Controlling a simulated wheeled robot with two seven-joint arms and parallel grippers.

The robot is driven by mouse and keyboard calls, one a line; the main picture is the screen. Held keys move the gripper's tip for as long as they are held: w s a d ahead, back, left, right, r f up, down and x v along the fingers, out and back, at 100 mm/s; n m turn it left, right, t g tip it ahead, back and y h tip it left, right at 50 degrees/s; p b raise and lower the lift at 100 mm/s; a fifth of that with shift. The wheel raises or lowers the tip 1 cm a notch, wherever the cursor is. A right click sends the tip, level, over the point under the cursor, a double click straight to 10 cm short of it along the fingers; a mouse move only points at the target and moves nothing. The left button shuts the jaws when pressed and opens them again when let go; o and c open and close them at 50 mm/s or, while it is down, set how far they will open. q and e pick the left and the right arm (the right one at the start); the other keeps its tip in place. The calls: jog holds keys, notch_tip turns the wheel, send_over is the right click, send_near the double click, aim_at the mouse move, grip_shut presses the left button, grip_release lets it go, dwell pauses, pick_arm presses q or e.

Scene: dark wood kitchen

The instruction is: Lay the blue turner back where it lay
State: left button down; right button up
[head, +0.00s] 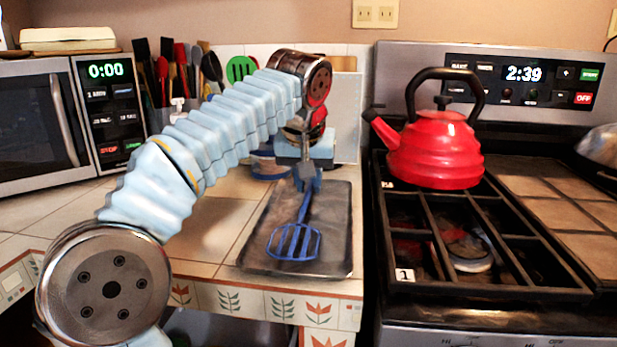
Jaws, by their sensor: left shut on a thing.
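The blue turner (293,241) has a slotted head that points toward the front edge of the counter. It is over the dark tray (335,225); I cannot tell whether its head touches the tray. My left gripper (306,182) is shut on the upper end of the turner's handle, above the far part of the tray. The fingers hide the end of the handle. My right gripper is not in view.
A red kettle (436,152) stands on the black stove grate (470,240) to the right. A microwave (60,120) and several utensils in a holder stand at the back left. Tiled counter (205,235) left of the tray is clear.

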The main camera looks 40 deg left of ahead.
pick_arm(q)
jog(key=c, duration=0.9)
grip_release()
jog(key=shift+r, duration=0.1)
jog(key=p+v, duration=0.3)
jog(key=v, duration=1)
jog(key=shift+s+r, duration=0.15)
jog(key=shift+r, duration=0.15)
jog(key=shift+d, duration=0.1)
